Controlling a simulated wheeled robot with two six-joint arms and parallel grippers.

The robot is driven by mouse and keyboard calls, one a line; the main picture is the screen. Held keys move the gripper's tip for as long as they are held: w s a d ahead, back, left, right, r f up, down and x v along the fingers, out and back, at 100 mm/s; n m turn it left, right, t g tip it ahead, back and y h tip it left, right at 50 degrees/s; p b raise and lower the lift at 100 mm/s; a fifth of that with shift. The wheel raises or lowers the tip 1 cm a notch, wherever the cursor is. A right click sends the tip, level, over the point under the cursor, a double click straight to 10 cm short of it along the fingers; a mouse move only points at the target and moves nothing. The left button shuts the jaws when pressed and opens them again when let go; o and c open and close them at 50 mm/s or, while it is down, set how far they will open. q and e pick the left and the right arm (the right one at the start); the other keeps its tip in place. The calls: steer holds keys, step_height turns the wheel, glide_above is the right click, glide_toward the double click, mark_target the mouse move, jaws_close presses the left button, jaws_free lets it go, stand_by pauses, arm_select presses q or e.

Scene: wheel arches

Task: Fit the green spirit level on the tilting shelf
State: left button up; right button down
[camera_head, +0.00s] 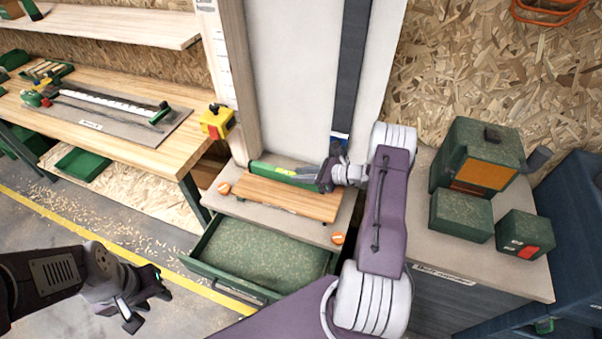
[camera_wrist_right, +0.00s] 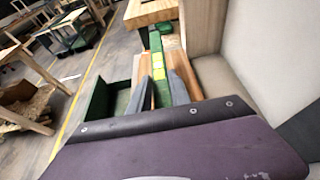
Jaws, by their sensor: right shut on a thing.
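The green spirit level (camera_head: 272,170) lies lengthwise along the back side of the wooden tilting shelf (camera_head: 290,199). In the right wrist view the level, with its yellow vial part (camera_wrist_right: 158,66), runs away between my fingers. My right gripper (camera_head: 323,179) is shut on the level near its right end and hides that end. I cannot tell whether the level touches the shelf. The shelf board sits on a pale base between two orange round knobs (camera_head: 224,188) (camera_head: 337,238). My left gripper (camera_head: 148,305) is open and empty, low at the left over the floor.
An open green drawer (camera_head: 258,258) juts out below the shelf. A tall pale panel (camera_head: 300,70) rises behind it. Green boxes (camera_head: 461,214) stand on the right counter. My right arm covers the area right of the shelf.

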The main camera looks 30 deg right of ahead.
step_height(320, 180, down, 5)
steer(key=b, duration=0.3)
steer(key=shift+r, duration=0.1)
steer(key=c, duration=1.1)
jaws_free()
steer(key=b+v, duration=0.1)
steer(key=v, duration=0.8)
steer(key=shift+r+b, duration=0.1)
steer(key=shift+b, duration=0.2)
